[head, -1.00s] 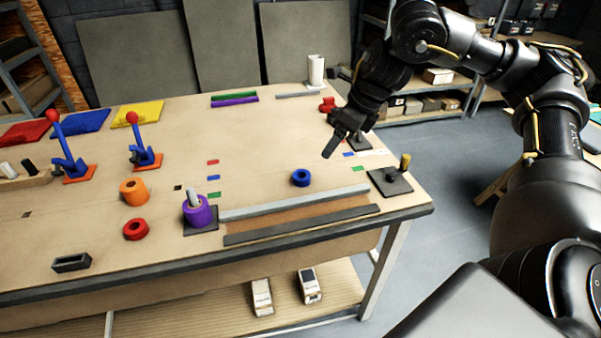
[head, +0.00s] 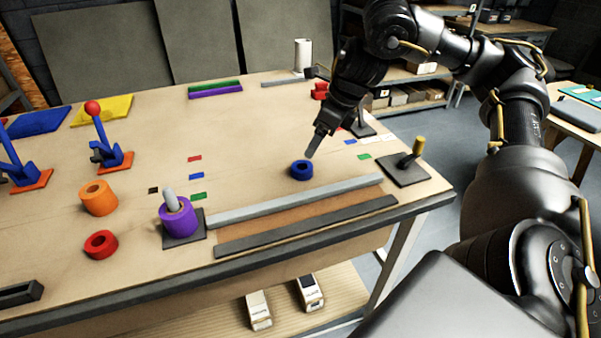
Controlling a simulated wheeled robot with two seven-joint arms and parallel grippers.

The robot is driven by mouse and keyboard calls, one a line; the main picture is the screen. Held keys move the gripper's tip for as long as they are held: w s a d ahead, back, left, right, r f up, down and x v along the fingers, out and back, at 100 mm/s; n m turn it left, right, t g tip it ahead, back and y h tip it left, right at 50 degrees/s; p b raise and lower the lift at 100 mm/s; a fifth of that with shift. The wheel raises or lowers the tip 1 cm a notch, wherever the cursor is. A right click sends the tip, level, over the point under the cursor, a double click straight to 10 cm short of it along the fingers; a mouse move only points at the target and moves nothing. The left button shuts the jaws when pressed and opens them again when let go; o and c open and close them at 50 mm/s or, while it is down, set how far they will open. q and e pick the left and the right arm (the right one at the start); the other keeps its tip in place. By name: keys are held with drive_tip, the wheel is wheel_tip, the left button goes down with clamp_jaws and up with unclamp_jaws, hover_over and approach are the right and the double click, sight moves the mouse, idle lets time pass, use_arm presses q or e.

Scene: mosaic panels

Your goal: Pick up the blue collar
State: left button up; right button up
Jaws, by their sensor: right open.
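The blue collar (head: 301,171) is a short ring lying flat on the wooden table (head: 130,232), behind the grey rail. My right gripper (head: 312,150) is just above and behind the collar, pointing down, with its fingertips close to the collar's far right rim. It is open and holds nothing. I cannot tell whether a fingertip touches the collar. My left gripper is out of the picture.
A grey rail (head: 290,202) runs in front of the collar. A purple collar (head: 178,217) sits around a peg to the left. Orange (head: 98,198) and red (head: 101,245) collars stand farther left. A post on a dark plate (head: 402,169) stands to the right.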

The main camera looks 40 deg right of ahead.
sight(305, 163)
drive_tip(key=b+x, duration=0.1)
drive_tip(key=x, duration=0.3)
drive_tip(key=shift+w+d+f, duration=0.1)
drive_tip(key=shift+f, duration=0.05)
drive_tip(key=shift+w+f, duration=0.1)
drive_tip(key=shift+f, duration=0.05)
drive_tip(key=b+x, duration=0.1)
drive_tip(key=x, duration=0.3)
drive_tip(key=shift+w+f, duration=0.15)
drive_tip(key=shift+f, duration=0.3)
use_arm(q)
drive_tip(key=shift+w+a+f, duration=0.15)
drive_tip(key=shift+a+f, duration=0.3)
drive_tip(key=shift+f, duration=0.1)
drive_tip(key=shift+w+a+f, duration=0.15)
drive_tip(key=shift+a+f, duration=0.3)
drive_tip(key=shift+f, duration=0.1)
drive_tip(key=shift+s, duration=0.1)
